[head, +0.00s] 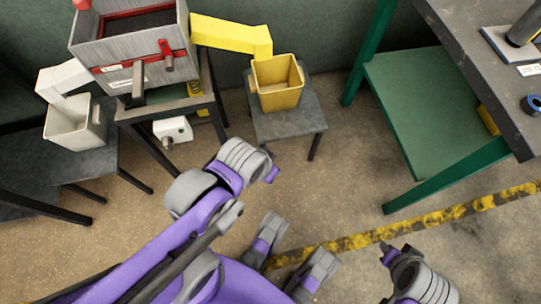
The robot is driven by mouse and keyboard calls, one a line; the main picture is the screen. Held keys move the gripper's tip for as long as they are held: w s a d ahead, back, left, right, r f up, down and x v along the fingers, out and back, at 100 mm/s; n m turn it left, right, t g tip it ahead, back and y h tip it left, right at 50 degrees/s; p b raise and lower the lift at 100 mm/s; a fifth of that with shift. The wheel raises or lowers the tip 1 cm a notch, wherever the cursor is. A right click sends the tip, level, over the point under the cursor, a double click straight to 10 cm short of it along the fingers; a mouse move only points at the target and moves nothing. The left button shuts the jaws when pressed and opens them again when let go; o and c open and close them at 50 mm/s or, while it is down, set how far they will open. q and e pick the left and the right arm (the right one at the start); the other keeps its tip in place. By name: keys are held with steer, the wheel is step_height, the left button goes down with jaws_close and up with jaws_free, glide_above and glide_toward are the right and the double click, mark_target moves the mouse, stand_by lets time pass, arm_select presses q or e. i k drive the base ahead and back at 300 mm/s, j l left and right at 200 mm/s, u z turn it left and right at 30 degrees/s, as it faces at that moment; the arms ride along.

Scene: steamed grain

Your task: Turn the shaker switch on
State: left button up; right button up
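The shaker (133,45) is a grey box-shaped machine at the upper left, on a dark stand. It has a red bar and a red knob-like part (167,55) on its front. A small white box (172,131) with a dark round part on its face sits low under the shaker. I cannot tell for certain which part is the switch. My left gripper (271,166) is at the end of the purple arm, right of and below the white box, apart from it. My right gripper (386,249) is at the lower right, far from the shaker. Neither gripper's opening shows clearly.
A yellow chute (232,35) leads to a yellow bin (278,88) on a grey stool (287,122). A white bin (75,129) stands on a dark table at the left. A green-framed workbench (470,65) fills the upper right. Floor between is clear, with a yellow-black stripe (440,215).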

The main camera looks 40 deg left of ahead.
mark_target(167, 142)
steer(key=u, duration=2.6)
steer(key=l+u, duration=0.25)
steer(key=l, duration=0.15)
steer(key=i, duration=0.05)
